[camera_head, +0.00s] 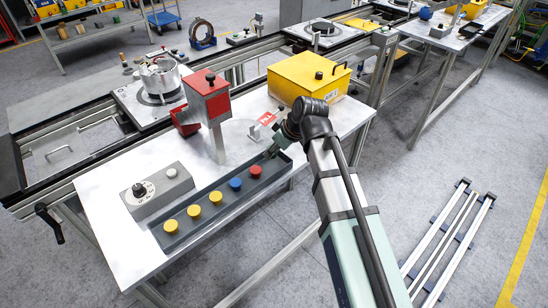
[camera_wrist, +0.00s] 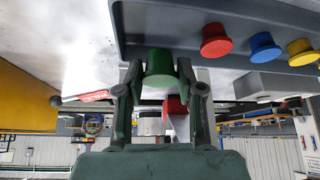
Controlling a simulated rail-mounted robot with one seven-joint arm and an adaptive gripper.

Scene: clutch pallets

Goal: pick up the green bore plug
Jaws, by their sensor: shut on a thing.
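The green bore plug (camera_wrist: 160,68) sits between the two fingers of my gripper (camera_wrist: 160,80) in the wrist view. The fingers are shut on its sides. In the head view my gripper (camera_head: 273,152) is at the far right end of the long grey tray (camera_head: 205,222), beyond the red plug (camera_head: 255,171). The green plug cannot be made out there. I cannot tell whether it still touches the tray floor. The wrist view also shows the red plug (camera_wrist: 216,40) beside the green one.
A blue plug (camera_head: 235,184) and several yellow plugs (camera_head: 194,211) stand along the tray. A red device on a post (camera_head: 208,100), a yellow box (camera_head: 308,78) and a grey control box (camera_head: 158,190) stand close by on the table (camera_head: 105,215).

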